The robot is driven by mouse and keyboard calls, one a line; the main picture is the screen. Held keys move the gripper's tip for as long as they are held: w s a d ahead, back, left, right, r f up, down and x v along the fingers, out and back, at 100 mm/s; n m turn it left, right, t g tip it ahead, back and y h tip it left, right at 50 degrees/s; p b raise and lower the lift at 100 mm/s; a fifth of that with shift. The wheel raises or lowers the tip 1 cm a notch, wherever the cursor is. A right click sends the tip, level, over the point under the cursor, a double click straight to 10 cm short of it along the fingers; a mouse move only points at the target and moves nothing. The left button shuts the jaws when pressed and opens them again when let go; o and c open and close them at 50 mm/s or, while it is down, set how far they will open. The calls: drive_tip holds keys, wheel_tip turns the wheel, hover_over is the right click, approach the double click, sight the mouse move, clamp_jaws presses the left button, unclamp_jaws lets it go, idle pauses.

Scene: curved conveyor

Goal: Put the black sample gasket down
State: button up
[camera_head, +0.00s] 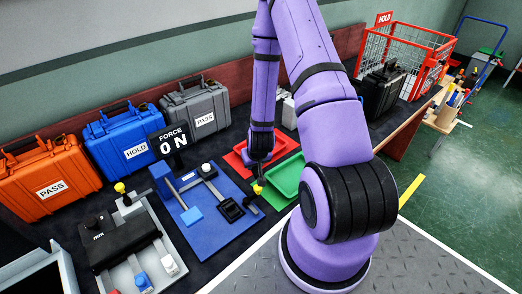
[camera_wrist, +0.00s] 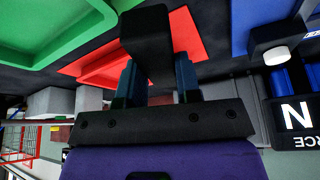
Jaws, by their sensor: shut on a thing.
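The black sample gasket (camera_wrist: 148,38) shows in the wrist view as a dark block between the two blue fingers of my gripper (camera_wrist: 157,82). My gripper is shut on it. In the head view my gripper (camera_head: 259,172) points down beside the red tray (camera_head: 237,162) and the green tray (camera_head: 284,182), near the right edge of the blue test fixture (camera_head: 205,235). The gasket is small and dark there, and I cannot tell whether it touches anything. The red tray (camera_wrist: 185,30) lies behind the gasket in the wrist view, with the green tray (camera_wrist: 65,35) to its left.
A FORCE display (camera_head: 170,140) reading 0 N stands behind the fixture. Orange (camera_head: 45,180), blue (camera_head: 122,135) and grey (camera_head: 195,100) cases line the back. A grey machine (camera_head: 125,245) stands left of the fixture. A red wire basket (camera_head: 400,55) is at the far right.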

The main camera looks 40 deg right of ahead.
drive_tip(key=shift+d+f, duration=0.1)
drive_tip(key=shift+d, duration=0.25)
drive_tip(key=w+d, duration=0.3)
drive_tip(key=d, duration=0.1)
drive_tip(key=w+d+f, duration=0.1)
drive_tip(key=w+d, duration=0.5)
drive_tip(key=d, duration=0.1)
drive_tip(key=shift+w+d+f, duration=0.2)
drive_tip(key=shift+d, duration=0.15)
drive_tip(key=shift+w+d+f, duration=0.1)
drive_tip(key=shift+d+f, duration=0.1)
drive_tip(key=shift+f, duration=1.6)
drive_tip(key=o, duration=0.9)
drive_tip(key=shift+f, duration=0.1)
drive_tip(key=shift+o, duration=0.2)
